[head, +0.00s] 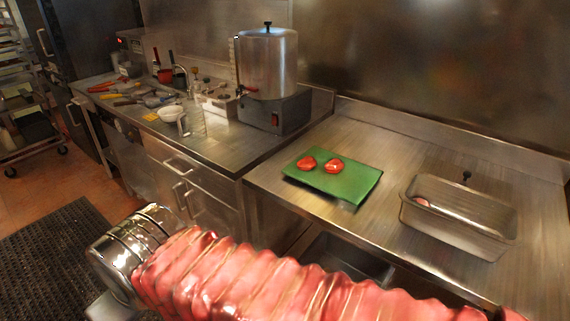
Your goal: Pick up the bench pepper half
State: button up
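Two red pepper halves, one on the left (306,163) and one on the right (333,166), lie a little apart on a green cutting board (350,188) on the steel bench. Another small red piece (422,202) shows inside the metal pan (455,233) to the right; most of the pan's inside is hidden. A pink ribbed sleeve with a shiny metal end, apparently my arm, crosses the foreground, away from the board. I cannot make out any gripper fingers.
A steel urn (268,65) stands on the counter at the back left, near a white bowl (170,114), a clear jug (192,122) and several utensils. A small dark knob (466,176) rises behind the pan. Bare bench (393,150) lies between board and pan.

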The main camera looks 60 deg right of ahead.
aim_at(306, 163)
jog(key=u, duration=0.45)
jog(key=i, duration=1.8)
jog(key=z, duration=2.5)
